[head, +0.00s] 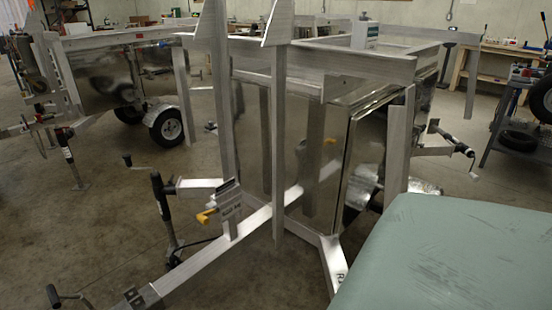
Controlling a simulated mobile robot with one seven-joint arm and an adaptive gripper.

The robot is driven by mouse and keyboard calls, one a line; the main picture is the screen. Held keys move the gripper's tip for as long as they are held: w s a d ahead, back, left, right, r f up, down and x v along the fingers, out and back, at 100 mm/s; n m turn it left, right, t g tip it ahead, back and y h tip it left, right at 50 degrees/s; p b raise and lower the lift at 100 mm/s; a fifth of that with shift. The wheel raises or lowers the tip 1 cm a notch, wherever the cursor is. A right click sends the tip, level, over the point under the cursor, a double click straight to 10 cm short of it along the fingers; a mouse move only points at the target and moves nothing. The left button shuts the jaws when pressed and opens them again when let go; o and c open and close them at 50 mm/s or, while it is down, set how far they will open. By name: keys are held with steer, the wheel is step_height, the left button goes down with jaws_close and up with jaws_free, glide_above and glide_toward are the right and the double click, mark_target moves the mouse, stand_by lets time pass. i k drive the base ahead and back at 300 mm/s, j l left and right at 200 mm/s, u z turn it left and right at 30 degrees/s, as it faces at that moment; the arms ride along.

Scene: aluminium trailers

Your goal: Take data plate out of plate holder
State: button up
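A small dark label with pale lettering (231,212) shows on the metal upright at the trailer's tongue; it may be the data plate, but its print is too small to read. A grey bracket-like piece (226,188) sits just above it, and I cannot tell whether this is the plate holder. A yellow lever or handle (206,216) sticks out to the left of the label. These parts are on the near aluminium trailer (185,281). My gripper is not in view.
A jack with a crank (162,200) stands left of the tongue. Tall aluminium uprights (278,130) rise in front of the trailer body. A scuffed green surface (450,255) fills the lower right. Another trailer (110,80) stands behind left. Bare floor (90,230) lies at left.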

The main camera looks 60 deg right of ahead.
mark_target(226, 185)
steer(key=i+z, duration=0.1)
steer(key=z, duration=0.3)
steer(key=i+z, duration=0.1)
steer(key=z, duration=0.25)
steer(key=i+z, duration=0.1)
steer(key=z, duration=0.3)
steer(key=i+j+z, duration=0.1)
steer(key=z, duration=0.25)
steer(key=i+z, duration=0.15)
steer(key=z, duration=0.2)
steer(key=i+j+z, duration=0.3)
steer(key=z, duration=0.35)
